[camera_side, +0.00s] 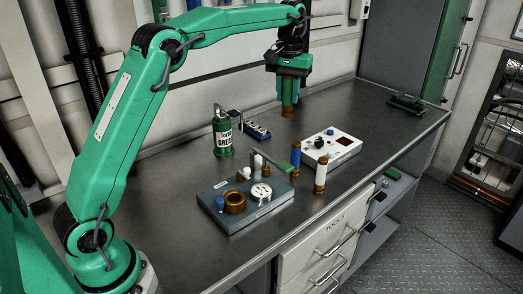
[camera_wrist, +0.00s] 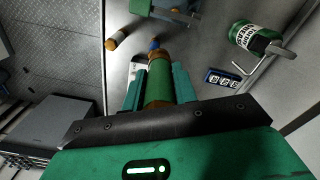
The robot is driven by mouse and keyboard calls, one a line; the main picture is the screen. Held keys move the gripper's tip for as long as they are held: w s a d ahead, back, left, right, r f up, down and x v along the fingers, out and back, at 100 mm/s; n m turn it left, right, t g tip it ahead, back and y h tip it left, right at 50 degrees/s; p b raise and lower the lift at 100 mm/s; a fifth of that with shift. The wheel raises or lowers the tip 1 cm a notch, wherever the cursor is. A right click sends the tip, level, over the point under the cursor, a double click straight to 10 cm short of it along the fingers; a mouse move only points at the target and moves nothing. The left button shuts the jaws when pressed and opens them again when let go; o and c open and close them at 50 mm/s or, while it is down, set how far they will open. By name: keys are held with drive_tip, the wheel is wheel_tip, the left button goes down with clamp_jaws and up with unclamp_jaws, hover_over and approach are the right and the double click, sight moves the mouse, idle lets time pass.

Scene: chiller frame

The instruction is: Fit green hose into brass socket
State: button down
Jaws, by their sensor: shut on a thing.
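My gripper (camera_side: 289,84) is shut on the green hose (camera_side: 290,94), a short green cylinder with brass-coloured ends. It hangs roughly upright, well above the worktop. In the wrist view the green hose (camera_wrist: 160,82) lies between the jaws of my gripper (camera_wrist: 159,88). The brass socket (camera_side: 235,202) is a thick ring on top of a grey fixture block (camera_side: 232,226) at the front left of the bench. My gripper is behind and to the right of it, far apart. The socket cannot be made out in the wrist view.
A blue hose (camera_side: 296,153) and a white hose (camera_side: 321,172) stand upright near a white control box (camera_side: 340,145). The fixture also carries a gauge (camera_side: 261,193) and a green-handled lever (camera_side: 295,153). A green grease can (camera_side: 222,138) stands behind. The bench's right part is mostly clear.

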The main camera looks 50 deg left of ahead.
drive_tip(key=s+d, duration=0.9)
drive_tip(key=s, duration=0.2)
drive_tip(key=s+d+f, duration=0.2)
drive_tip(key=s, duration=0.6)
drive_tip(key=s+d+f, duration=0.2)
drive_tip(key=s, duration=0.5)
drive_tip(key=shift+w+f, duration=0.1)
drive_tip(key=shift+f, duration=2.05)
drive_tip(key=shift+a, duration=0.1)
drive_tip(key=shift+w+a+f, duration=0.85)
drive_tip(key=shift+a+f, duration=0.9)
drive_tip(key=shift+f, duration=0.1)
drive_tip(key=shift+w+a+f, duration=0.85)
drive_tip(key=shift+a+f, duration=0.85)
drive_tip(key=shift+f, duration=0.1)
drive_tip(key=shift+w+a+f, duration=0.85)
drive_tip(key=shift+a+f, duration=0.9)
drive_tip(key=shift+f, duration=0.1)
drive_tip(key=shift+f, duration=0.15)
drive_tip(key=c, duration=1.1)
unclamp_jaws()
